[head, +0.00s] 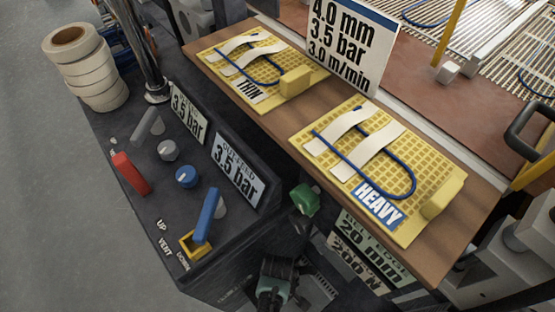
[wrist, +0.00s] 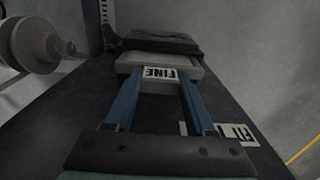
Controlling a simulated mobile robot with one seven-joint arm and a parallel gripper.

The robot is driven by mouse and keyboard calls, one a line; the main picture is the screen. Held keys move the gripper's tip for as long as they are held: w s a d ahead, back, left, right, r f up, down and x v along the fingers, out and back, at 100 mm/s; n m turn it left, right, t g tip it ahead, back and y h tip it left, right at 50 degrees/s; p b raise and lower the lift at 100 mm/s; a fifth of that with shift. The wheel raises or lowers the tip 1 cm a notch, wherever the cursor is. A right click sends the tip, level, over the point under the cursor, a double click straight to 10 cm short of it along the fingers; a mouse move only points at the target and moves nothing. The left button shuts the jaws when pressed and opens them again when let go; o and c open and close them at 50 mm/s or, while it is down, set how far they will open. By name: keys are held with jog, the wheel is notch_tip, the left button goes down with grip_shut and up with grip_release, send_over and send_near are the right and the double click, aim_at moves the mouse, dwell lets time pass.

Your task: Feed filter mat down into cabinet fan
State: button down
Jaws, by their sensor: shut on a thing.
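In the wrist view my gripper (wrist: 158,84) has its two blue fingers on either side of a grey block with a white label reading FINE, which I take for the filter mat (wrist: 190,62). It is shut on this block. A dark housing (wrist: 165,42) lies just beyond the block; it may be the cabinet fan, and I cannot tell whether the block touches it or is inside it. In the head view the dark and teal end of my arm (head: 272,284) is low beside the dark cabinet (head: 215,278); the block cannot be made out there.
A partly hidden label (wrist: 240,134) lies right of my fingers. The cabinet top carries a red lever (head: 130,173), a blue lever (head: 208,215) and knobs. A brown shelf (head: 290,120) with yellow sample boards overhangs at right. A green knob (head: 305,199) sits near my arm.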

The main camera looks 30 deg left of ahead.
jog(key=shift+f+b, duration=1.35)
jog(key=shift+f, duration=0.35)
jog(key=shift+c, duration=0.9)
grip_release()
notch_tip(320, 180, up, 12)
jog(key=p, duration=0.4)
jog(key=shift+r, duration=0.5)
